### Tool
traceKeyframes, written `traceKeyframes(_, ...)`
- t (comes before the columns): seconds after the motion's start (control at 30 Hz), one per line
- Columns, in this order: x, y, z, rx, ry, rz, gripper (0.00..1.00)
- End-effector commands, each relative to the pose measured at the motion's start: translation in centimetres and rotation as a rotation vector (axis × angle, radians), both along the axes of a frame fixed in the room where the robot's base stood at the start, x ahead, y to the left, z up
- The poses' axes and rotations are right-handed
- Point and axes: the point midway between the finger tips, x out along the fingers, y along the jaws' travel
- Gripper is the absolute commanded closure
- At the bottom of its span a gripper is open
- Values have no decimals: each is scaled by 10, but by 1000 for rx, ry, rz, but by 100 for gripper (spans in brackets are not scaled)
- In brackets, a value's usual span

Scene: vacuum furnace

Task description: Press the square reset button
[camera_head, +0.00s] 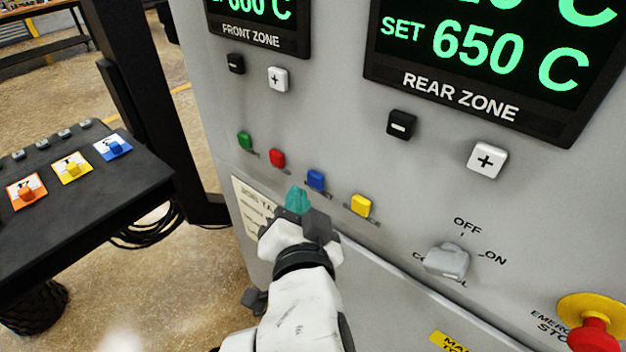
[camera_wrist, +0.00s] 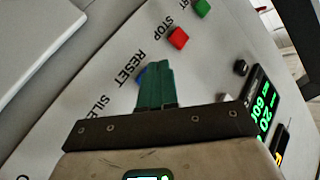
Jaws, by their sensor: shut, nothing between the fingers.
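The blue square button (camera_head: 316,180) sits in a row on the grey panel in the head view. In the wrist view the word RESET stands beside the blue button (camera_wrist: 141,75), which is mostly hidden behind my fingers. My gripper (camera_head: 298,195) has teal fingers, shut together and empty, just below and left of the blue button in the head view. In the wrist view the fingertips (camera_wrist: 157,67) overlap the blue button. I cannot tell whether they touch it.
A green button (camera_head: 244,140) and a red button (camera_head: 277,158) are on the left, and a yellow button (camera_head: 361,205) on the right. A grey rotary switch (camera_head: 446,261) and a red emergency stop (camera_head: 595,335) lie farther right. A black table (camera_head: 100,200) stands at left.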

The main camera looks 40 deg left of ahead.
Motion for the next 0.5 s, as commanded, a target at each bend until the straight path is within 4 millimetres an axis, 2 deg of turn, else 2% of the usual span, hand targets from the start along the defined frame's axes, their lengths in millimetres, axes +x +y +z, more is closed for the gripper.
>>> traceKeyframes(0.3,-30,3,-1,-1,-1,3,100)
traceKeyframes(0.5,-43,3,0,0,-1,1,100)
